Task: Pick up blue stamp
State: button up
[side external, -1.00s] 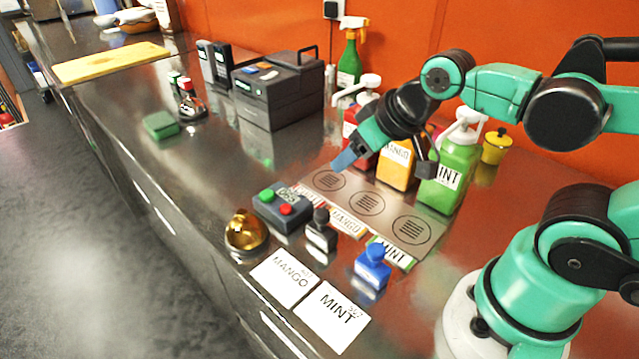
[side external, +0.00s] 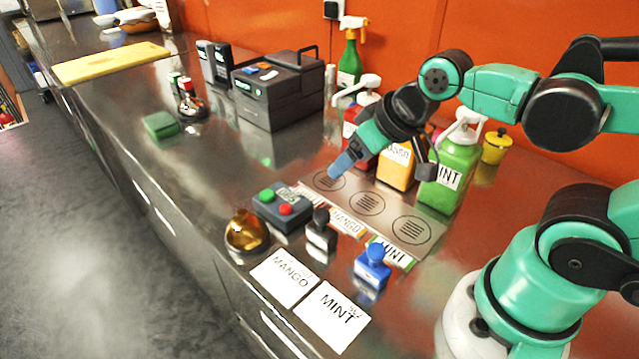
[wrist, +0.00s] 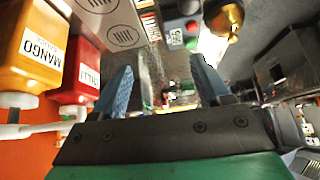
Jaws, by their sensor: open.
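The blue stamp (side external: 373,265) stands upright on the steel counter at the front, just behind the MINT card (side external: 331,317). A black stamp (side external: 321,232) stands to its left. My gripper (side external: 338,172) is above the far left end of the plate with printed circles, up and to the left of the blue stamp and well apart from it. In the wrist view its blue fingers (wrist: 160,88) are spread with nothing between them. I cannot make out the blue stamp in the wrist view.
Mango (side external: 396,163) and mint (side external: 449,180) pump bottles stand behind the plate (side external: 371,204). A button box (side external: 283,208) and a gold bell (side external: 246,232) are left of the stamps. A MANGO card (side external: 284,278) lies in front.

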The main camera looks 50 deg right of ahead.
aim_at(378, 247)
jog(key=s+a+f+m+g, duration=0.1)
jog(key=s+g, duration=0.1)
jog(key=s+a+f+m+g, duration=0.1)
jog(key=s+g, duration=0.1)
jog(key=s+a+f+m+g, duration=0.1)
jog(key=s+a+m+g, duration=0.1)
jog(key=shift+s+f, duration=0.3)
jog(key=shift+s, duration=0.1)
jog(key=shift+s+f+m+g, duration=0.1)
jog(key=shift+s+m+g, duration=0.2)
jog(key=shift+s+g, duration=0.1)
jog(key=shift+f, duration=2.75)
grip_shut()
